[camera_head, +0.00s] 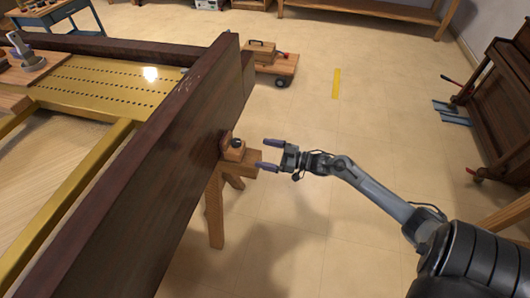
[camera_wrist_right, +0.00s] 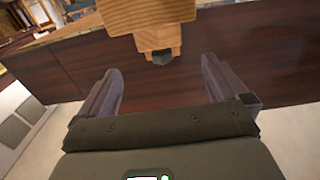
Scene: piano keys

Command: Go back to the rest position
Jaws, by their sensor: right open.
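My right gripper (camera_head: 262,154) is open and empty, its two fingers spread. It points left at the dark wooden side of the piano case (camera_head: 150,150). A small wooden block with a dark round knob (camera_head: 233,149) sits on a wooden support by that side, just left of the fingertips and apart from them. In the right wrist view the open fingers (camera_wrist_right: 161,66) have only air between them, with the wooden block (camera_wrist_right: 157,36) and its dark tip beyond. My left gripper is not in view.
The piano's gold frame (camera_head: 110,88) lies at the left. A low wooden dolly (camera_head: 275,67) stands on the floor behind. An upright dark wooden piece (camera_head: 505,105) stands at the right.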

